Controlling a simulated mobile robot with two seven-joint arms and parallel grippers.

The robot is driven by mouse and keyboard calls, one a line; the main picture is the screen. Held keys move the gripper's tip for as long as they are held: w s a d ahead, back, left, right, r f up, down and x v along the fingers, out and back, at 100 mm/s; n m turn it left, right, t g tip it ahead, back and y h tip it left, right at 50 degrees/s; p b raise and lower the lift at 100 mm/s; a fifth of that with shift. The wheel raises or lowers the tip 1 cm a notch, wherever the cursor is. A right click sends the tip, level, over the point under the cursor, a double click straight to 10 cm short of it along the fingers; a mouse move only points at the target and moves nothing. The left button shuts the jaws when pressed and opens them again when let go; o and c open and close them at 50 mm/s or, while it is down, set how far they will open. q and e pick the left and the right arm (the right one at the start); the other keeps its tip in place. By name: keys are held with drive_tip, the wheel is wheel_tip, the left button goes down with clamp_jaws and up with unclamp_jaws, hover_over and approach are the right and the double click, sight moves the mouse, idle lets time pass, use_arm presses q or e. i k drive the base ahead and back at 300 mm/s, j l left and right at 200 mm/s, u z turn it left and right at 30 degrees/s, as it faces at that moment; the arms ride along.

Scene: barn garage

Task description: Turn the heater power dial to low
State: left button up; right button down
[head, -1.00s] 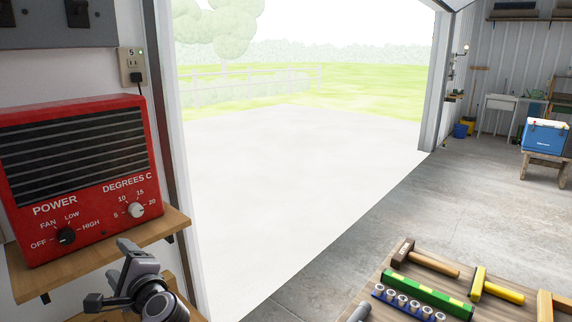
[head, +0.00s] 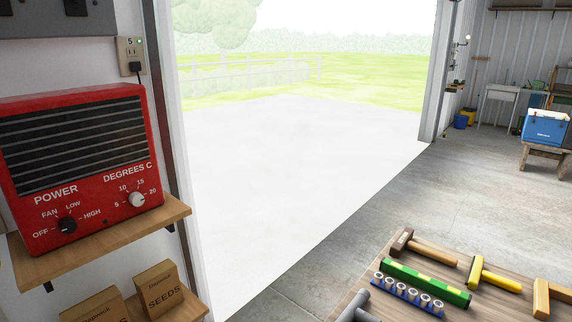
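The red heater (head: 85,165) stands on a wooden shelf at the left of the head view. Its black power dial (head: 67,225) is at the lower left of its front, with the marks OFF, FAN, LOW and HIGH around it. The dial is too small to tell which mark it points to. The pale temperature dial (head: 136,199) is to its right, under DEGREES C. Neither of my grippers can be made out in this view, and nothing covers the power dial.
The wooden shelf (head: 120,241) juts out under the heater. Seed boxes (head: 158,287) stand below it. A black plug sits in the wall outlet (head: 131,50) above the heater. A workbench with hammers and a green level (head: 425,281) is at the lower right. The open doorway is clear.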

sight(68, 224)
drive_tip(key=u, duration=1.25)
